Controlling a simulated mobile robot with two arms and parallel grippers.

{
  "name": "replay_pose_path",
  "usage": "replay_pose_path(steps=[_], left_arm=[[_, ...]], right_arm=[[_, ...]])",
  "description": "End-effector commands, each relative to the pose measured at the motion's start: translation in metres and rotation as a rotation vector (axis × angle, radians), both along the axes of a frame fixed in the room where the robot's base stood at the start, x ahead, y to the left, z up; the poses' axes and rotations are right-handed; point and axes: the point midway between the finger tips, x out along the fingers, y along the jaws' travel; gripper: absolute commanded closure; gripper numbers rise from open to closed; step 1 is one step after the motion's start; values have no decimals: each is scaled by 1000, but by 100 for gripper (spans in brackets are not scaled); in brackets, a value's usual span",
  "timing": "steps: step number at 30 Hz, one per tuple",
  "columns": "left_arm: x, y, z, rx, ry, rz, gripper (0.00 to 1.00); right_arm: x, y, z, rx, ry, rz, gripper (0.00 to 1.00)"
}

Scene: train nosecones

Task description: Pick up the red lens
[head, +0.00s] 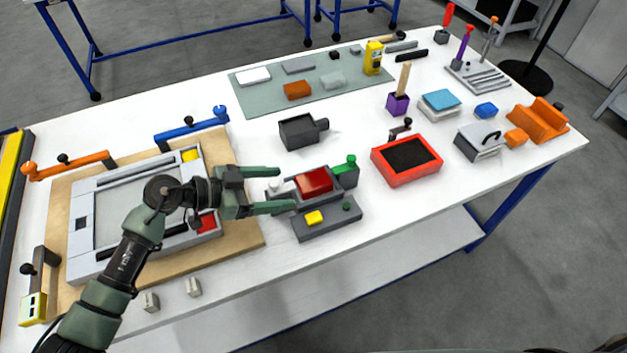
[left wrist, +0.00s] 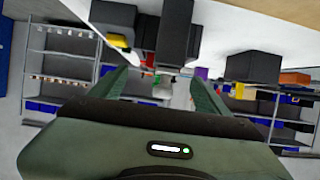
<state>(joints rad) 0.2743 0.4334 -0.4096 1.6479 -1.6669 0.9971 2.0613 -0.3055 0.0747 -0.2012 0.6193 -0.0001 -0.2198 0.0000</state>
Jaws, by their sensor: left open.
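A red block (head: 314,180) sits in a grey fixture (head: 337,196) near the middle of the table. A smaller red piece (head: 207,222) is at the lower right corner of a grey frame (head: 84,262). I cannot tell for sure which is the red lens. My left gripper (head: 285,190) is open and empty, its fingers pointing right at the fixture's left end, close to the red block. In the left wrist view the open fingers (left wrist: 165,82) show, with dark grey blocks above them; no red lens is clear there.
A grey and yellow block (head: 314,217) lies in front of the fixture. A dark box (head: 299,131) stands behind it, and a red tray (head: 406,159) stands to its right. A wooden board (head: 245,235) lies under the frame. White table is bare at front right.

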Motion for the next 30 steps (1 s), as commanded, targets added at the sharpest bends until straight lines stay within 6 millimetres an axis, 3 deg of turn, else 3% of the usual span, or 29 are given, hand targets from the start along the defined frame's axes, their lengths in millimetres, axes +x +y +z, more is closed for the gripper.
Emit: replay_pose_path(steps=[9,18,19,26,27,30], left_arm=[[16,-37,-18,-4,0,-1,24],[18,-42,-21,-2,-2,1,24],[18,-42,-21,-2,-2,1,26],[18,-42,-21,-2,-2,1,90],[18,-43,-20,-4,-3,1,96],[18,-42,-20,-4,-3,1,96]], right_arm=[[0,-6,9,-8,1,1,59],[5,-6,9,-7,-7,0,59],[5,-6,9,-7,-7,0,59],[6,-6,9,-7,-7,0,59],[6,-6,9,-7,-7,0,59],[6,-6,9,-7,-7,0,59]])
